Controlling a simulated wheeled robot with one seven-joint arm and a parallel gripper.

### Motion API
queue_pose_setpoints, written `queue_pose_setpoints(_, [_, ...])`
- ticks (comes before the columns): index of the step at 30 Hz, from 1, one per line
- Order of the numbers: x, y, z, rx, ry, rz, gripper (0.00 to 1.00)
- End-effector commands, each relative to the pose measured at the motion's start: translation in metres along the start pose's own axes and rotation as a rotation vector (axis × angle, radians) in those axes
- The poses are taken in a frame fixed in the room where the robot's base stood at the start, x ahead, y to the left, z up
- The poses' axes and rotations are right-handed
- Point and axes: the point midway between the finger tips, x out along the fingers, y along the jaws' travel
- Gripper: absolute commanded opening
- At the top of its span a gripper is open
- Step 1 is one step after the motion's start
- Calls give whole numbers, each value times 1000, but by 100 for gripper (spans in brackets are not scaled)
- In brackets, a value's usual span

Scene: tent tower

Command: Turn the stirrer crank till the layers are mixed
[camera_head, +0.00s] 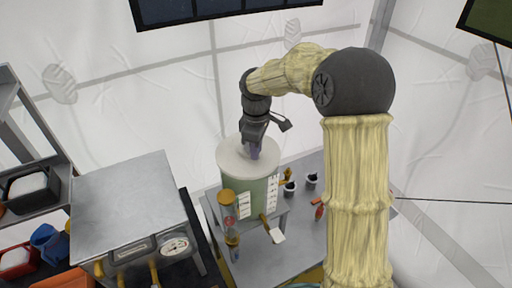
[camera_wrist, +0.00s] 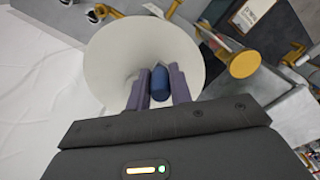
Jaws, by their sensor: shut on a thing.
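The stirrer is a green cylindrical vessel (camera_head: 250,192) with a wide white round top (camera_head: 232,158), standing on a grey table. In the wrist view the white top (camera_wrist: 112,50) fills the upper middle. A blue crank knob (camera_wrist: 160,84) stands over its near right part. My gripper (camera_wrist: 158,88) is shut on the knob, with one purple finger on each side. In the head view my gripper (camera_head: 252,146) reaches down onto the top, and the knob is hidden. The layers inside the vessel cannot be seen clearly.
A metal box with a dial (camera_head: 175,245) is to the left. Small black cups (camera_head: 290,187) and a red-handled item (camera_head: 319,211) are on the table at right. Shelving (camera_head: 35,130) stands far left.

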Motion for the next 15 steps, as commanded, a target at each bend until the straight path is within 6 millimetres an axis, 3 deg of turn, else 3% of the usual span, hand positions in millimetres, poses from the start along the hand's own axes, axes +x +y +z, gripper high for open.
queue_pose_setpoints(6, [-3, 2, -2, 1, 7, 8, 0])
queue_pose_setpoints(7, [-3, 2, -2, 1, 7, 8, 25])
queue_pose_setpoints(9, [-2, 1, -2, 1, 6, 7, 39])
queue_pose_setpoints(10, [-2, 1, -2, 1, 6, 6, 43])
queue_pose_setpoints(15, [-1, 1, -1, 2, 4, 4, 43])
